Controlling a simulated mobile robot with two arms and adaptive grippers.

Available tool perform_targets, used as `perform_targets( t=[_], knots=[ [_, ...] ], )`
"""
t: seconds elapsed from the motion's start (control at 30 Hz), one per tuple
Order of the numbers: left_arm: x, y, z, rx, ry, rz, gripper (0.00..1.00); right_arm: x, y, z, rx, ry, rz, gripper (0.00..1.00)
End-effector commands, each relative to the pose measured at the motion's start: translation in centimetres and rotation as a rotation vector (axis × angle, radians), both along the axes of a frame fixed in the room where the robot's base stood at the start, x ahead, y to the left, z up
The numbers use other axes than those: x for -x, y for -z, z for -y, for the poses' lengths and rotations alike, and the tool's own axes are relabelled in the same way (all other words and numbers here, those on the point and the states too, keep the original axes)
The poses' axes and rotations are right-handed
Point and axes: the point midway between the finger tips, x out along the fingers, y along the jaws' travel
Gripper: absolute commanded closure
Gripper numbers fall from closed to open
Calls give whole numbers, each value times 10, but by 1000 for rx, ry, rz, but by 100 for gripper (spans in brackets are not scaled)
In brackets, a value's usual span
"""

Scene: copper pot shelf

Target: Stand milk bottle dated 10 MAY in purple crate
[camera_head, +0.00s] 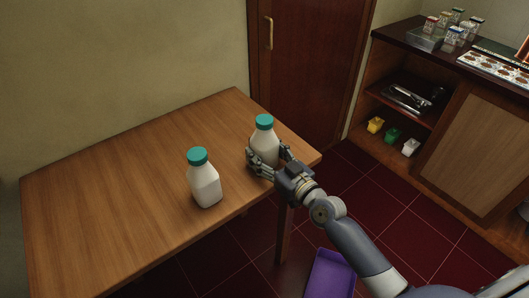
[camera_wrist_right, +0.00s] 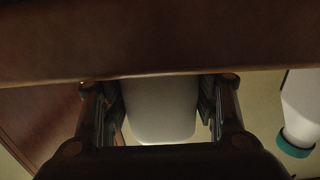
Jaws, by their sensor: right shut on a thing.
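Two white milk bottles with teal caps stand on the wooden table (camera_head: 130,175). My right gripper (camera_head: 267,162) is shut on the far milk bottle (camera_head: 264,140), near the table's right end, with fingers on both sides of its body. In the right wrist view this bottle (camera_wrist_right: 160,110) sits between the two fingers. The near milk bottle (camera_head: 204,185) stands to the left, apart from the gripper; it also shows at the right of the wrist view (camera_wrist_right: 299,105). No date is readable on either bottle. The purple crate (camera_head: 331,275) is on the floor, partly cut off by the bottom edge. My left gripper is not in view.
A wooden shelf unit (camera_head: 470,140) stands at the right, with jars (camera_head: 452,35) on top and small yellow, green and white items (camera_head: 392,135) low down. A brown door (camera_head: 312,65) is behind the table. The table's left part is clear.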

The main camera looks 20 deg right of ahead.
Motion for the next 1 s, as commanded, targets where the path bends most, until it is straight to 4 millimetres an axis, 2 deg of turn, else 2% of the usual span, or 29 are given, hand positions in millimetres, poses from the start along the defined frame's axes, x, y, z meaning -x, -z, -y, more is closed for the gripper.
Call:
perform_targets(
  t=[0.27, 0.3, 0.37, 0.87, 1.0],
  knots=[
    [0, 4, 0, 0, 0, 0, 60, 0, 2, 0, 0, 1, 5, 87],
    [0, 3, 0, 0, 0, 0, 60, 0, 3, 0, 1, 0, 1, 39],
    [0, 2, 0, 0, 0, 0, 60, 0, 3, 0, 1, 0, 0, 25],
    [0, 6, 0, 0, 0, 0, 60, 0, 5, -1, -3, 0, 0, 25],
    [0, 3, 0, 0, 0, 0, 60, 25, 4, 8, 4, -3, -2, 25]
  ],
)
